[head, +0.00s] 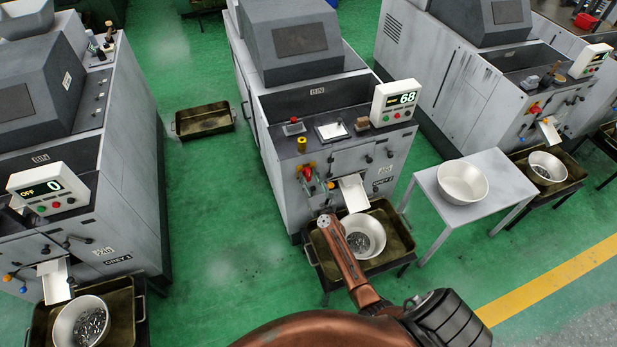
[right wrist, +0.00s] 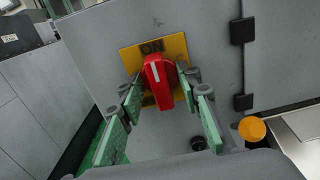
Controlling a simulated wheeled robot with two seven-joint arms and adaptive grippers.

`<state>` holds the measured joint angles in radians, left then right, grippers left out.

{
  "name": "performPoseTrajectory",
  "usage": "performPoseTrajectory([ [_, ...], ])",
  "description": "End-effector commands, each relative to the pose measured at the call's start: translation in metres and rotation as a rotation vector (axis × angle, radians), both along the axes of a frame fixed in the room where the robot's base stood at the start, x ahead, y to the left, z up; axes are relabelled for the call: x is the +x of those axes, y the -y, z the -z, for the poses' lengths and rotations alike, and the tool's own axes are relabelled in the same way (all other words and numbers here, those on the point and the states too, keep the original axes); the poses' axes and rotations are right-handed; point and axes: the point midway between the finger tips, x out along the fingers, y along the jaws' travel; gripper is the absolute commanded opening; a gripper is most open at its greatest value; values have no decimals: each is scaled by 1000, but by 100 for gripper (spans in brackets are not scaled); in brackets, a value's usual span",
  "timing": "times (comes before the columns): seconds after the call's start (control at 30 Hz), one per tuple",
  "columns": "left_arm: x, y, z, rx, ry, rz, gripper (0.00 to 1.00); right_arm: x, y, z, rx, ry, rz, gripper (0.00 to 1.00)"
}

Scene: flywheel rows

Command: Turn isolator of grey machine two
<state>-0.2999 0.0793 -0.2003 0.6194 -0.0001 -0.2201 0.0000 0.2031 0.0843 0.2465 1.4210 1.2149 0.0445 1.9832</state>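The isolator is a red knob on a yellow plate on the front of the middle grey machine (head: 345,160). It shows small in the head view (head: 307,173). In the right wrist view the red isolator knob (right wrist: 157,75) has its white line pointing up toward the word ON. My right gripper (right wrist: 160,90) is open, with green-padded fingers on both sides of the knob. I cannot tell whether they touch it. My left gripper is not in view.
The middle machine's display (head: 396,101) reads 68. The left machine's display (head: 41,190) reads OFF 0. A chute (head: 353,193) and a bowl of parts (head: 375,228) in a tray are close beside my right arm. An orange knob (right wrist: 252,129) is right of the isolator.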

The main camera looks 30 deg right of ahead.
Motion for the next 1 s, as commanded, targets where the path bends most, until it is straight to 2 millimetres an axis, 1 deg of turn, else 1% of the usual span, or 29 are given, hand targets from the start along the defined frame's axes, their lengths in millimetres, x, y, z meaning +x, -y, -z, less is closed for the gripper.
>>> performPoseTrajectory([
  [0.27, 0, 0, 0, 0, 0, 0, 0, 1, 0, 0, -1, 0, 0, 31],
  [0.7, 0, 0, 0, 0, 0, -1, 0, 1, 0, 0, -2, 0, 0, 1],
  [1.0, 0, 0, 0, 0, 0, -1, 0, 1, 0, 0, -7, -2, 0, 0],
])
